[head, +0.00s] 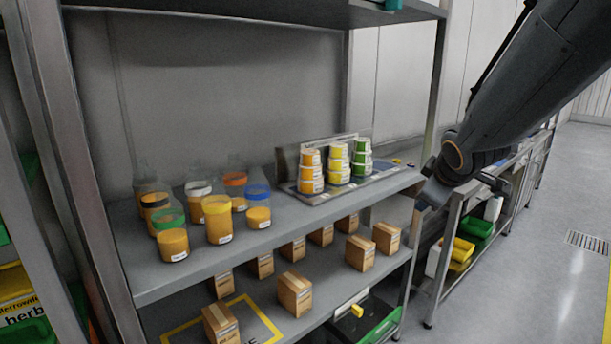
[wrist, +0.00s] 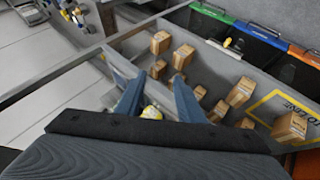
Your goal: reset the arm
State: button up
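My gripper (head: 430,192) hangs at the right end of the shelf rack in the head view, beside the upper shelf's edge. My dark arm comes down to it from the upper right. In the wrist view my gripper (wrist: 159,77) has its two blue fingers spread apart. A small yellow and white thing (wrist: 152,112) shows between the fingers near their base; it seems to lie beyond them, and I cannot tell what it is. No object is seen clamped between the fingertips.
The upper shelf (head: 285,235) carries several jars with coloured lids and stacked small tubs (head: 338,163). Cardboard boxes (head: 294,293) stand on the shelf below. A side bench (head: 490,185) with yellow and green bins stands behind my gripper. Open floor (head: 540,270) lies to the right.

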jog(key=s+a+f+m+g, duration=0.4)
jog(key=s+f, duration=0.4)
jog(key=s, duration=0.4)
jog(key=s+a+f+m+g+y, duration=0.1)
jog(key=s+a+f+m+g, duration=0.4)
jog(key=s+f, duration=0.4)
jog(key=s, duration=0.3)
jog(key=shift+s+y, duration=0.3)
jog(key=shift+s, duration=0.05)
jog(key=shift+w, duration=0.1)
dwell(0.9)
